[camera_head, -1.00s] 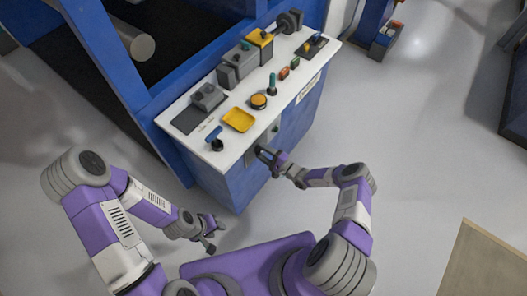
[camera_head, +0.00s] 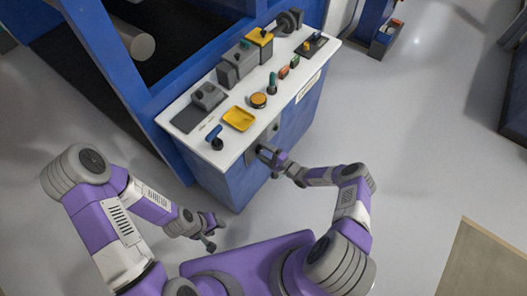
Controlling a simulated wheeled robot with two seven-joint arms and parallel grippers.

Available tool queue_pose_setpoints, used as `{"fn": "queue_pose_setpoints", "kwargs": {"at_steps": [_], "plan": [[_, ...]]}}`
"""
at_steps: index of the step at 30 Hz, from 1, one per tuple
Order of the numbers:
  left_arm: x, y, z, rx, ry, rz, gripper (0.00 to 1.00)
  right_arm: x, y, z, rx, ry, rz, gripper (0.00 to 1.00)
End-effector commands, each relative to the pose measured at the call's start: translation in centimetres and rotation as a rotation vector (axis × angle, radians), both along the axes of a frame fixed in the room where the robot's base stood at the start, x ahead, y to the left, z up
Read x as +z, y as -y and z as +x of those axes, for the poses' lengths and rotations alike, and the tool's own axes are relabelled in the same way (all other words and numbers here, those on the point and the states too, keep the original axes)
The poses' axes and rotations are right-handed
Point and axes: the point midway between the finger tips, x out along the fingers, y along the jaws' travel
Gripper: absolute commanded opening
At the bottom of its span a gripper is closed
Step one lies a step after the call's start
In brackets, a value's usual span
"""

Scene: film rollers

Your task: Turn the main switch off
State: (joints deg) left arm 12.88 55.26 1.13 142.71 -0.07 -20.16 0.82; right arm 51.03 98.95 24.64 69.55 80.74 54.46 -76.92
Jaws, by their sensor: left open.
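The control cabinet (camera_head: 228,190) is blue with a white top and stands in the middle of the view. On its front face, just under the top edge, is a grey plate (camera_head: 273,130). My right gripper (camera_head: 262,152) is at this front face, just below and left of that plate. Its fingers cover the part of the face behind them, so a switch there and any contact are hidden. Whether its jaws are closed on something is not clear. My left gripper (camera_head: 213,231) is open and empty, low in front of the cabinet's left corner, apart from it.
The cabinet top carries a blue lever (camera_head: 214,133), a yellow tray (camera_head: 239,119), an orange button (camera_head: 258,100), a green-topped lever (camera_head: 272,80) and grey boxes (camera_head: 238,63). Blue machine frame stands behind. Grey floor (camera_head: 420,150) to the right is clear.

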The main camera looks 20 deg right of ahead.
Motion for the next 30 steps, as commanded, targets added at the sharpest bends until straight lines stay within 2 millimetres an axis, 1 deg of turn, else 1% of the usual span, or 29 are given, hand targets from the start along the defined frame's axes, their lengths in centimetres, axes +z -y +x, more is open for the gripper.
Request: {"fn": "queue_pose_setpoints", "kwargs": {"at_steps": [6, 9, 11, 18, 21, 25, 30], "plan": [[0.0, 0.0, 0.0, 0.0, 0.0, 0.0, 0.43, 0.0, 0.0, 0.0, 0.001, 0.0, 0.002, 0.8], [0.1, 0.0, 0.0, 0.0, 0.0, 0.0, 0.43, 0.1, 0.3, -0.3, 0.0, -0.001, 0.002, 0.8], [0.3, 0.0, 0.0, 0.0, 0.0, 0.0, 0.43, 0.1, 0.7, -0.8, -0.002, -0.002, 0.001, 0.8], [1.1, 0.0, 0.0, 0.0, 0.0, 0.0, 0.43, 0.1, 3.2, -4.1, -0.002, -0.002, 0.001, 0.8], [1.3, 0.0, 0.0, 0.0, 0.0, 0.0, 0.43, 0.1, 4.0, -5.1, -0.002, -0.001, 0.0, 0.8], [1.4, 0.0, 0.0, 0.0, 0.0, 0.0, 0.43, 0.1, 4.6, -5.8, -0.001, -0.001, 0.001, 0.8], [1.3, 0.0, 0.0, 0.0, 0.0, 0.0, 0.43, 0.0, 4.7, -6.0, 0.0, -0.001, 0.001, 0.8]]}}
